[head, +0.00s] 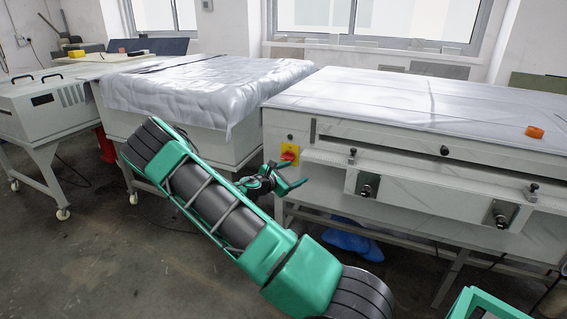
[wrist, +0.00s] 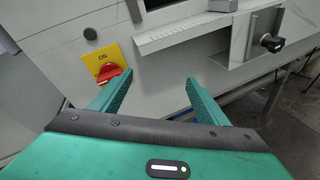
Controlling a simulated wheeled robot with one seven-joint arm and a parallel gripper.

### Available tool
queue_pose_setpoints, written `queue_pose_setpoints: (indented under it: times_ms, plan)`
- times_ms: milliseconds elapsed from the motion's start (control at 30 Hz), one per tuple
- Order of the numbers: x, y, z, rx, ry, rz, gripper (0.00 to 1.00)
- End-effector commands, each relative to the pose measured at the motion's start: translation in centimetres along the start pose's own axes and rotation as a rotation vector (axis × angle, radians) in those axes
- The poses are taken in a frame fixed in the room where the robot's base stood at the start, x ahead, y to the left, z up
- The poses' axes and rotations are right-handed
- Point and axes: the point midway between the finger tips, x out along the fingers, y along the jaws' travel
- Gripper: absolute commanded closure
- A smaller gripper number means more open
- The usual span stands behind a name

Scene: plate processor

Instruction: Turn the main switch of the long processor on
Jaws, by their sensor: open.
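The long processor (head: 390,181) is a long grey machine at the right in the head view. Its main switch (head: 289,153) is a red knob on a yellow plate at the left end of the front panel. In the wrist view the red knob (wrist: 110,73) sits on the yellow plate (wrist: 92,58) marked ON, with the knob tilted. My gripper (head: 283,185) is open and empty, just below the switch in the head view. In the wrist view my gripper (wrist: 155,88) has its left finger beside and just below the knob, with no clear contact.
A covered table (head: 200,85) stands left of the processor, with a wheeled grey unit (head: 45,105) farther left. Black knobs (head: 367,190) and a ledge stick out from the processor front. An orange object (head: 534,132) lies on top. A blue item (head: 345,240) is underneath.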

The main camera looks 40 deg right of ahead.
Motion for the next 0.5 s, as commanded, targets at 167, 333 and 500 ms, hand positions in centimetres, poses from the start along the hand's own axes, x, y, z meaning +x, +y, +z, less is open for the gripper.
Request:
queue_pose_setpoints:
  times_ms: [167,333,500]
  plan:
    - [-0.1,3.9,-2.9,-0.242,-0.085,0.177,0.31]
    - [-0.7,6.2,-4.7,-0.377,-0.138,0.277,0.31]
    - [-0.6,7.1,-5.2,-0.421,-0.156,0.311,0.31]
